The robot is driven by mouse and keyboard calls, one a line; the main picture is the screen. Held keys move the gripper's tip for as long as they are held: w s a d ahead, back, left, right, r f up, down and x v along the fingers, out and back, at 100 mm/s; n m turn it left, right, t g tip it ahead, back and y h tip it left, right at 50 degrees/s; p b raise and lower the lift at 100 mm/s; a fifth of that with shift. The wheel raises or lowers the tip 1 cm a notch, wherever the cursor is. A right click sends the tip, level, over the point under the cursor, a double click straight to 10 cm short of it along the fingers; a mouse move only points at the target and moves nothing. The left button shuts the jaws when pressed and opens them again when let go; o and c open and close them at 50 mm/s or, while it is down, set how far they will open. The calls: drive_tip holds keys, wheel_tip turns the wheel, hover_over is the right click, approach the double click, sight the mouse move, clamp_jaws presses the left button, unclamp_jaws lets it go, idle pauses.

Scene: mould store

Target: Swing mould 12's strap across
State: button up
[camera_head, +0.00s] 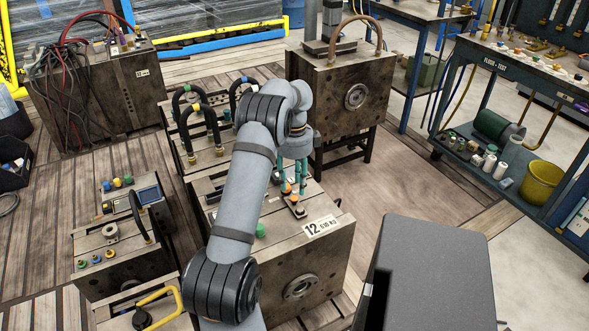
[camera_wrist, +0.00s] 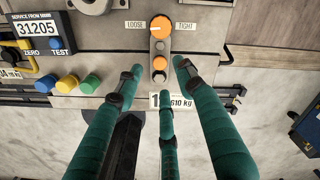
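Mould 12 (camera_head: 318,258) is a brown metal block with a "12 610 kg" label (camera_head: 322,226); the label is partly covered in the wrist view (camera_wrist: 183,101). Its strap (camera_wrist: 160,47) is a short grey bar on the top face, with an orange knob (camera_wrist: 161,27) between LOOSE and TIGHT at one end. The knob's pale mark seems to face LOOSE. A smaller orange knob (camera_wrist: 159,63) sits on the strap's nearer end. My gripper (camera_wrist: 161,76) has three teal fingers, spread open around this nearer end; contact cannot be told. In the head view my gripper (camera_head: 294,182) hangs over the strap.
A counter reading 31205 (camera_wrist: 38,32) and several coloured buttons (camera_wrist: 68,83) lie left of the strap. Mould with black hoses (camera_head: 200,135) stands behind, a tall mould (camera_head: 345,85) behind right. A dark grey box (camera_head: 430,270) stands front right. Floor right of mould 12 is clear.

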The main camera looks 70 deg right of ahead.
sight(294, 198)
wheel_tip(294, 198, up, 7)
drive_tip(key=shift+f, duration=0.2)
idle(0.4)
wheel_tip(294, 198, down, 12)
drive_tip(key=shift+r, duration=0.1)
drive_tip(key=shift+f, duration=0.2)
drive_tip(key=shift+w, duration=0.1)
drive_tip(key=shift+r, duration=0.1)
